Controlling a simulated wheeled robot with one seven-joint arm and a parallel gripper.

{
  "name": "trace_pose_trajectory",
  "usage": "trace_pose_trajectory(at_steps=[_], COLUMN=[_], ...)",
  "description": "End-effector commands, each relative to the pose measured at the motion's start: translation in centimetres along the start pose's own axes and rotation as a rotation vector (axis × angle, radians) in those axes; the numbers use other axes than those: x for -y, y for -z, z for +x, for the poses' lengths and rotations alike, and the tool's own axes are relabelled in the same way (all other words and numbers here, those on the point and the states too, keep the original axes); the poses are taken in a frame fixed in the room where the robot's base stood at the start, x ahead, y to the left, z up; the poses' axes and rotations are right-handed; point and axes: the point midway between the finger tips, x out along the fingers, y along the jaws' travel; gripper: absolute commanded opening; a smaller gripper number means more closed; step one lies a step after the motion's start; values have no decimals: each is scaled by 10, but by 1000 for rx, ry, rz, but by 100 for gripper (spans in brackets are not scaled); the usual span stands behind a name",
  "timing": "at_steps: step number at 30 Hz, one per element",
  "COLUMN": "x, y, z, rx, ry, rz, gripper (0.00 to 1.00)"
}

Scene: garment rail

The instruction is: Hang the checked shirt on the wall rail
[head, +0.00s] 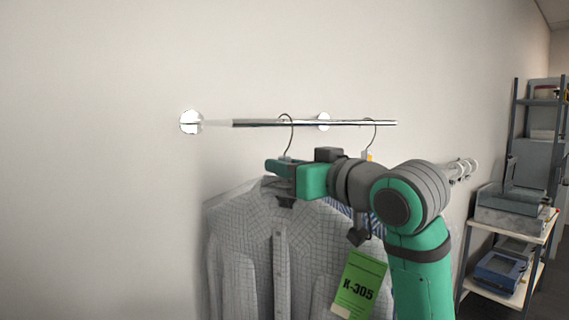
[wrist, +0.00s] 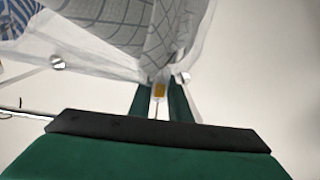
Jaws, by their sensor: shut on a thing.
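The checked shirt (head: 240,245), pale grey with a fine dark grid, hangs upright on a hanger below the wall rail (head: 260,123). My gripper (head: 280,167) is shut on the hanger's neck just above the collar. The hanger hook (head: 291,132) rises from the gripper and its curved top overlaps the rail; whether it bears on the rail I cannot tell. In the wrist view the fingers (wrist: 164,105) close around the neck near a yellow piece (wrist: 159,90), with the checked cloth (wrist: 130,25) beyond.
A second hanger hook (head: 374,134) is on the rail to the right. A blue striped garment (head: 338,207) is partly hidden behind my arm. A green tag marked K-305 (head: 359,285) hangs below. Shelves with boxes (head: 510,215) stand at far right. The rail's left part is free.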

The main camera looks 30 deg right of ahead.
Motion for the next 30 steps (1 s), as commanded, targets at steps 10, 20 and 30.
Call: trace_pose_trajectory(at_steps=[10, 20, 30], x=[-2, -2, -2], y=[-2, -2, -2], z=[-2, -1, -31], rx=[-2, 1, -3], ry=[-4, -3, -4], rz=[0, 0, -1], gripper=[0, 39, 39])
